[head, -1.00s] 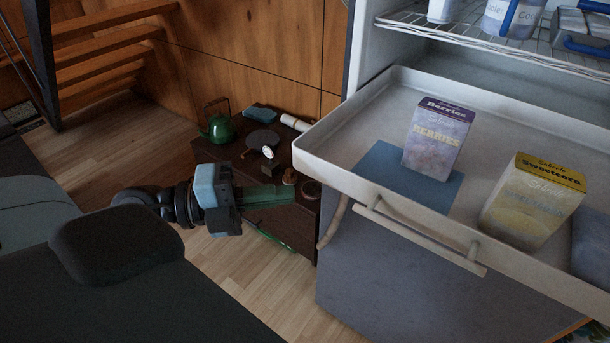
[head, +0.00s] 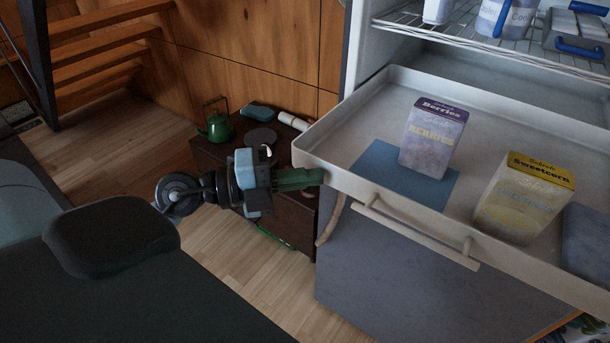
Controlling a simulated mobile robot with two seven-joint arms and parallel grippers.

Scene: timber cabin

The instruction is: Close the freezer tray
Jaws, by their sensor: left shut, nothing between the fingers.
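The freezer tray (head: 375,110) is a pale, shallow pull-out tray, standing out from the white freezer. A bar handle (head: 415,236) runs along its front face. A Berries box (head: 431,138) stands in it on a blue mat (head: 398,178), and a yellow-topped Sweetcorn box (head: 523,198) stands to the right. My left gripper (head: 322,177) is shut and empty, its green fingertips at the tray's front left corner. I cannot tell whether they touch the tray. My right gripper is not in view.
A wire shelf (head: 480,38) with containers is above the tray. A low dark cabinet (head: 285,215) with a green kettle (head: 219,126) and small items stands behind my left arm. Wooden steps (head: 105,45) are at the far left. Bare floor shows between.

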